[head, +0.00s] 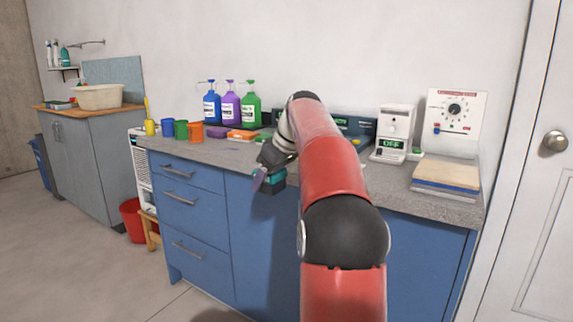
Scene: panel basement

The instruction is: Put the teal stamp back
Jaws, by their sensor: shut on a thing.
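My gripper (264,174) is in front of the blue cabinet's counter edge, at the middle of the head view. It is shut on a small block with teal and dark parts, which I take to be the teal stamp (276,177). The stamp hangs at about the height of the counter's front edge. My red arm and the gripper hide part of it, and its underside cannot be made out.
On the grey counter (215,152) stand coloured mugs (196,132), pump bottles (230,108), orange and purple blocks (242,135), a device reading OFF (392,133) and stacked boards (445,178). My arm hides the counter's middle. A red bucket (132,218) stands left.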

